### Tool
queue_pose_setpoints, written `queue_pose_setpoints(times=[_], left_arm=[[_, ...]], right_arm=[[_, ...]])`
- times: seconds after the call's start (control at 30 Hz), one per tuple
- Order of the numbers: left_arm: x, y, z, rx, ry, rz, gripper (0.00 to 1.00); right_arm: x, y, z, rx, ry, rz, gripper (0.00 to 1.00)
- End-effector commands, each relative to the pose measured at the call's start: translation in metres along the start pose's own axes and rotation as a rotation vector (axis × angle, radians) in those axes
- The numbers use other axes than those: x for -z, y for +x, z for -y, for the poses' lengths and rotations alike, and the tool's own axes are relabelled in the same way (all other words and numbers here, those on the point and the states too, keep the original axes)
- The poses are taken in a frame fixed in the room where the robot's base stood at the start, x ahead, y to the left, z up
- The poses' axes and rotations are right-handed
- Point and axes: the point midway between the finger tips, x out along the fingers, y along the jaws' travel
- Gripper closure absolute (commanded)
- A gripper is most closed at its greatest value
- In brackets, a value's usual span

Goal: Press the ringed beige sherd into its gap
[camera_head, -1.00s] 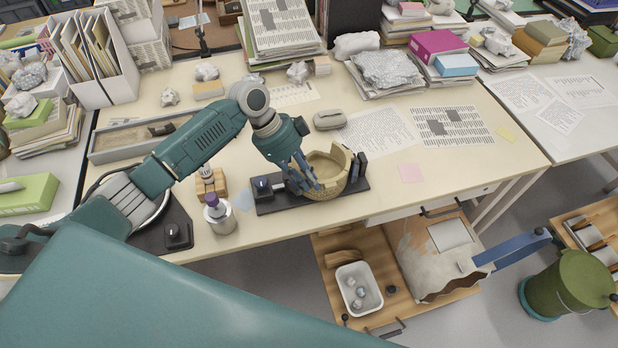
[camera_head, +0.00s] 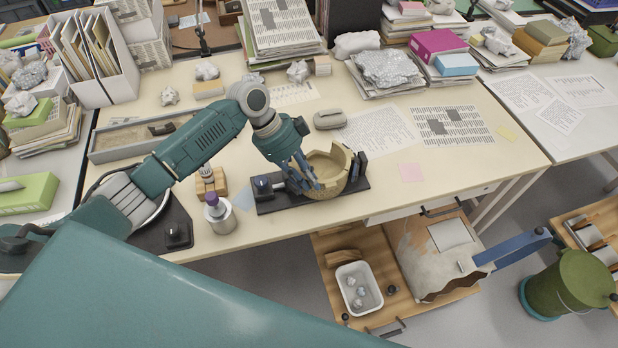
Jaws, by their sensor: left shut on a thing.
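A beige, broken-rimmed pot (camera_head: 328,178) stands on a dark stand (camera_head: 282,203) near the front edge of the table. My left gripper (camera_head: 308,186) comes down at the pot's left side, with its fingers against or just beside the wall. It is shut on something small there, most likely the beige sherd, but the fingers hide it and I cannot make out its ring. I cannot tell whether the sherd sits in the gap. My right gripper is not in view.
A silver bottle with a purple top (camera_head: 218,213) and a small wooden block (camera_head: 211,182) stand left of the stand. A long grey tray (camera_head: 120,143) lies farther left.

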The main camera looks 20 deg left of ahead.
Motion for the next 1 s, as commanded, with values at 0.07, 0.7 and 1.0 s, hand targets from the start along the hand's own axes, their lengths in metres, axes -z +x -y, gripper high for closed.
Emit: queue_pose_setpoints(times=[0.07,0.7,1.0], left_arm=[[-0.001,0.001,-0.001,-0.002,-0.001,0.001,0.77],[-0.002,-0.03,0.002,0.005,0.0,0.005,0.63],[0.0,-0.092,0.0,0.001,0.001,0.003,0.63]], right_arm=[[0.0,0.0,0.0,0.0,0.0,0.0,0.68],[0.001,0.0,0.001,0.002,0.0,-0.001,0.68],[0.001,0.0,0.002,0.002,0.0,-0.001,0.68]])
